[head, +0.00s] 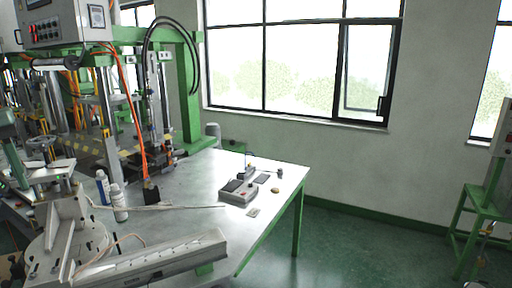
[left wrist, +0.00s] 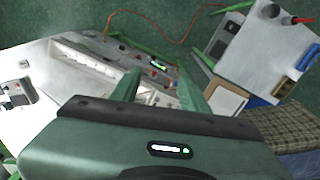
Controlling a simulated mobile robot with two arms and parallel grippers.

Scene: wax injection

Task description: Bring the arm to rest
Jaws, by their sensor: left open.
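My left gripper (left wrist: 160,77) shows in the left wrist view. Its two green fingers stand apart, with nothing held between them. The dark green gripper body (left wrist: 170,145) with a small lit display fills the lower part of that view. Beyond the fingers lies a pale work surface with a long white part (left wrist: 85,58). My right gripper is in neither view.
A metal table (head: 180,182) carries a grey box (head: 238,191), bottles (head: 119,204) and small items. A green-framed press (head: 188,95) stands behind it. A green stand (head: 480,205) is at right. Floor (head: 350,245) between is clear. A second table (left wrist: 255,50) shows in the wrist view.

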